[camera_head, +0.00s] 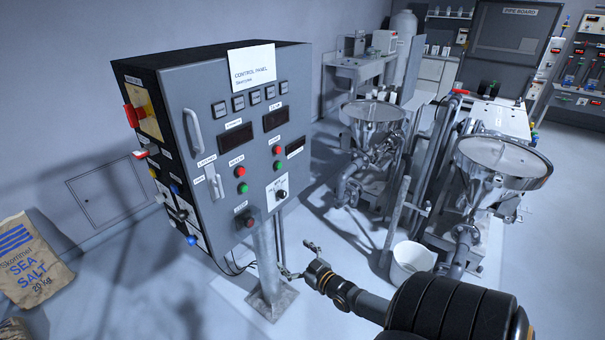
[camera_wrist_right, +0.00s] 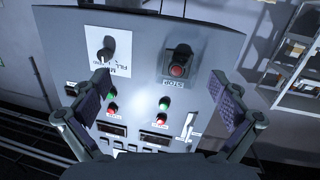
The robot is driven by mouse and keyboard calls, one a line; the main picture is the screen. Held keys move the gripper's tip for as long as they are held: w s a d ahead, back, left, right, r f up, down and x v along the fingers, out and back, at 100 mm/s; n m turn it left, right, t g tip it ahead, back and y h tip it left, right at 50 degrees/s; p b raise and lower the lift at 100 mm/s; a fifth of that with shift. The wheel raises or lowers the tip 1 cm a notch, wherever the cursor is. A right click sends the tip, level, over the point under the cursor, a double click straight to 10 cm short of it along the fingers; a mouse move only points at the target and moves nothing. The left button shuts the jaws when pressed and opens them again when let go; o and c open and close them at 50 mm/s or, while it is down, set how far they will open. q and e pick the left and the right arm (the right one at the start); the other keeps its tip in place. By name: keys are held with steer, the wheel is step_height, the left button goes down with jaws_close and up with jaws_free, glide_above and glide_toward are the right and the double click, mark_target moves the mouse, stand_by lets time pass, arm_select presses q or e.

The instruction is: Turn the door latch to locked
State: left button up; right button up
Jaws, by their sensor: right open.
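The grey control panel (camera_head: 240,92) stands at the left on a post. Its door latch (camera_head: 213,183) is a small pale lever on the door's left side, below the larger pull handle (camera_head: 192,130). The lever looks roughly upright; small labels sit above it and to its left, one seeming to read LOCKED. My right gripper (camera_head: 298,261) is open and empty, low and right of the panel, apart from the latch. The right wrist view shows the panel face upside down between the open fingers (camera_wrist_right: 164,90), with a pale lever, probably the latch (camera_wrist_right: 188,125), near the right finger. My left gripper is not visible.
The door carries a STOP button (camera_head: 249,221), a selector switch (camera_head: 281,194), and red and green buttons. A red-yellow switch (camera_head: 133,116) is on the panel's side. Two steel hoppers (camera_head: 502,160) and a white bucket (camera_head: 411,260) stand right. A salt sack (camera_head: 32,262) lies far left.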

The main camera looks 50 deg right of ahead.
steer(key=shift+s+d+f+g, duration=0.2)
steer(key=shift+s+f, duration=0.1)
steer(key=shift+f, duration=0.25)
steer(key=shift+s+d+f+g, duration=0.15)
steer(key=shift+s+f, duration=0.1)
steer(key=shift+f, duration=0.25)
steer(key=s+a+f+g+h, duration=0.15)
steer(key=s+f+g, duration=0.25)
steer(key=s+f, duration=0.6)
steer(key=s+a+f+g+y, duration=0.15)
steer(key=s+f+g, duration=0.3)
steer(key=f, duration=0.95)
steer(key=s+a+f+g, duration=0.2)
steer(key=s+a+f, duration=0.2)
steer(key=s, duration=0.3)
steer(key=s+a+f+g, duration=0.2)
steer(key=s+a+f, duration=0.2)
steer(key=s, duration=0.3)
steer(key=s+a+f+g+b, duration=0.1)
steer(key=s+a+f, duration=0.3)
steer(key=s, duration=0.4)
steer(key=shift+a+f+g, duration=0.25)
steer(key=shift+f+g, duration=0.25)
steer(key=shift+g, duration=0.2)
